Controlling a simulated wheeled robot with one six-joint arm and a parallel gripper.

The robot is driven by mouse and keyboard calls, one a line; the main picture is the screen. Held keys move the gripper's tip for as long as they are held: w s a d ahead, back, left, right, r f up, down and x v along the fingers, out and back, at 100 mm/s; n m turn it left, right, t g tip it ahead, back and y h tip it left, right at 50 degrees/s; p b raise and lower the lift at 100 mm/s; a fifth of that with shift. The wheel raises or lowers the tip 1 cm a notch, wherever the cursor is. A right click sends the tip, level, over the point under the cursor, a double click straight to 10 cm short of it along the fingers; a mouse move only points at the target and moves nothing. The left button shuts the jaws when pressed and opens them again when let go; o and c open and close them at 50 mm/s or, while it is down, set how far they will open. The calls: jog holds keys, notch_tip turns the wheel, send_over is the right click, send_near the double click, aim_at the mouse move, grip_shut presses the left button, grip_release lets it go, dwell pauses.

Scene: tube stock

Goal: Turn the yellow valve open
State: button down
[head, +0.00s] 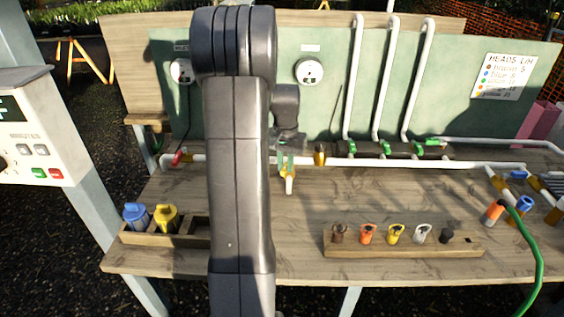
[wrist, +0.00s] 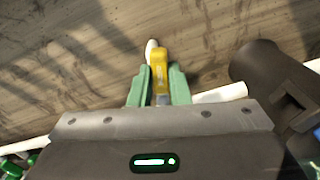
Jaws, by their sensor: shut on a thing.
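The yellow valve handle (head: 289,173) with a pale tip is at the white pipe along the bench, just right of my upright arm link. It points from the pipe toward the front of the bench, across the pipe's run. My gripper (head: 286,164) is above it with green fingers pointing down. In the wrist view, my gripper (wrist: 158,88) is shut on the yellow handle (wrist: 160,60), with one finger on each side. The pale tip sticks out beyond the fingers. The valve body is hidden under the gripper.
The white pipe (head: 380,162) runs along the bench, with a red valve (head: 177,158) at left and green valves (head: 432,145) at right. A wooden rack (head: 400,249) holds several coloured heads. Blue and yellow pieces stand in a holder (head: 165,238) at left. Bench before the handle is clear.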

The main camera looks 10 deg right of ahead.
jog(key=shift+s+d+n, duration=0.1)
jog(key=shift+d+n, duration=0.2)
jog(key=shift+n, duration=0.45)
jog(key=shift+s+d+n, duration=0.1)
jog(key=shift+d+n, duration=0.15)
jog(key=shift+n, duration=0.5)
jog(key=c, duration=1.4)
grip_release()
jog(key=shift+o, duration=0.2)
notch_tip(320, 180, up, 14)
